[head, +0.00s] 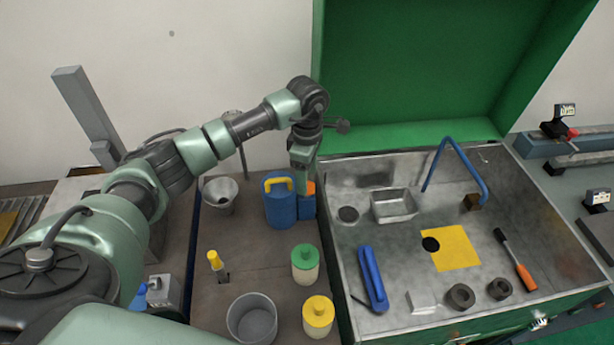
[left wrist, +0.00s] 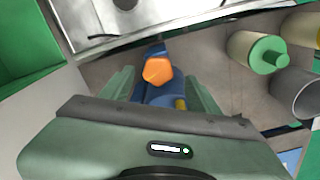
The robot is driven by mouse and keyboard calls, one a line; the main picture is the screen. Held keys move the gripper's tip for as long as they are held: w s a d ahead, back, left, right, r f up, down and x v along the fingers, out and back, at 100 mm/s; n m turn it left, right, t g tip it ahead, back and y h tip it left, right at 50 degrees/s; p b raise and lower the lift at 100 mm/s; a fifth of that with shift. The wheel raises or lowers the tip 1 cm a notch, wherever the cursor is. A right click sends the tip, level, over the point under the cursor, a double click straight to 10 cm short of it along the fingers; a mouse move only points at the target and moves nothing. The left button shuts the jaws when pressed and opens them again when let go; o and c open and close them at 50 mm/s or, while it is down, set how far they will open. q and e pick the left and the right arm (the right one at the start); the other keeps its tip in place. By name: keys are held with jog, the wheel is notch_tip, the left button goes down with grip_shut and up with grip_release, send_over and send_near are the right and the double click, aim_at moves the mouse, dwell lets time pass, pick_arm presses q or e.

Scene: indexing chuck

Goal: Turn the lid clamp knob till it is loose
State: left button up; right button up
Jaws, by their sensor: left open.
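The knob of the lid clamp appears to be the orange one (head: 310,187), on a blue part (head: 307,207) at the right side of a blue canister (head: 281,210) with a yellow handle (head: 279,184). In the left wrist view the orange knob (left wrist: 157,70) shows close up, roughly centred between the fingers. My left gripper (head: 303,174) points down over the knob and partly hides it. Its fingers (left wrist: 158,84) are apart, one on each side of the blue part; I cannot tell whether they touch anything. My right gripper is not in view.
A green-lidded jar (head: 305,264), a yellow-lidded jar (head: 318,316) and a grey pot (head: 252,319) stand in front. A metal bucket (head: 220,194) is left of the canister. The open green-lidded bin (head: 335,262) stands close on the right, holding tools and a blue hooked bar (head: 463,160).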

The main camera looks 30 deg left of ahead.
pick_arm(q)
notch_tip(320, 180, down, 2)
jog(key=shift+w+f+p, duration=0.1)
jog(key=shift+f+p, duration=0.05)
jog(key=shift+p, duration=0.15)
jog(key=shift+f, duration=0.5)
jog(key=shift+c, duration=1.2)
jog(key=shift+a, duration=0.1)
grip_shut()
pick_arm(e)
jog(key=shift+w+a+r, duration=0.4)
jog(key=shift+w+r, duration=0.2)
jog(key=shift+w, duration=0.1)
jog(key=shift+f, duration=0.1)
